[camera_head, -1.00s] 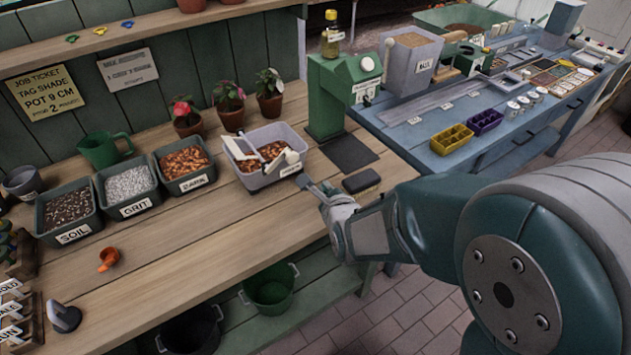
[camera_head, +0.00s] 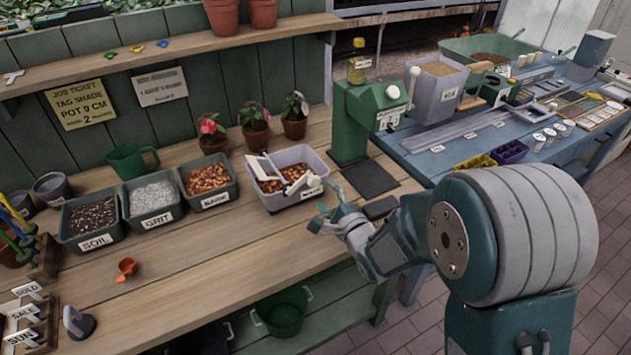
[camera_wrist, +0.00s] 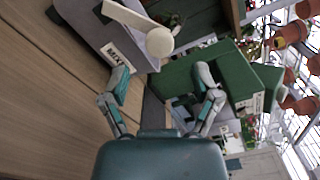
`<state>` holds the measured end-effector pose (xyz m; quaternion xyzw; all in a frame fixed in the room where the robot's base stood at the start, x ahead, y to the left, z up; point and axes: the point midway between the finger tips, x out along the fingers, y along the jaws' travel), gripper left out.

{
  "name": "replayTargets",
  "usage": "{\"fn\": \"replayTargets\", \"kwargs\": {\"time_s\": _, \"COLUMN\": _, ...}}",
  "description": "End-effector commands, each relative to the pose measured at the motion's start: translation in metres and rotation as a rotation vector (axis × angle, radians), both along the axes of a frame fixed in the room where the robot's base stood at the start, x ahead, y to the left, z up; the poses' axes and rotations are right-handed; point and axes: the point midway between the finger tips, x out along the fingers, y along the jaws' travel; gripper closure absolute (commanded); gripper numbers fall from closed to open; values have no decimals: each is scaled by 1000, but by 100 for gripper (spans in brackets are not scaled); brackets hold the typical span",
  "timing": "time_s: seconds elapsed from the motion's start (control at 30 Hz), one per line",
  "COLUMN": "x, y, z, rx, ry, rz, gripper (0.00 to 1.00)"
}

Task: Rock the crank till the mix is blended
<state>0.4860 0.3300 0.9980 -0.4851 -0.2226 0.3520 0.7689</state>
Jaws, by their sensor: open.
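The mix tub (camera_head: 273,202) is a pale grey-lilac box on the wooden bench, holding brown chunky mix (camera_head: 290,176). A white crank (camera_head: 263,168) lies across its top, with a cream knob (camera_head: 312,181) at the front right corner. In the wrist view the crank's knob (camera_wrist: 159,42) shows just beyond the fingertips, by the tub's MIX label (camera_wrist: 115,55). My gripper (camera_head: 328,205) is open and empty, in front and to the right of the tub. In the wrist view its fingers (camera_wrist: 162,80) are spread apart, and the knob appears apart from them.
A green press (camera_head: 352,120) stands right of the tub, with a dark pad (camera_head: 370,180) before it. Soil (camera_head: 92,218), grit (camera_head: 152,198) and bark bins stand to the left. Flower pots (camera_head: 256,135) stand behind. An orange scoop (camera_head: 127,267) lies on the open bench front.

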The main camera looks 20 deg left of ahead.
Motion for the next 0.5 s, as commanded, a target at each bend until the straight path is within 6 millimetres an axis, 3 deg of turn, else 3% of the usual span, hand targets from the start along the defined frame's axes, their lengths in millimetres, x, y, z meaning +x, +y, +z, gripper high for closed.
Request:
{"fn": "replayTargets", "kwargs": {"time_s": 0.2, "x": 24, "y": 28, "z": 0, "rx": 0, "ry": 0, "rz": 1, "gripper": 21}}
{"fn": "replayTargets", "kwargs": {"time_s": 0.5, "x": 36, "y": 39, "z": 1, "rx": 2, "ry": 1, "rz": 0, "gripper": 21}}
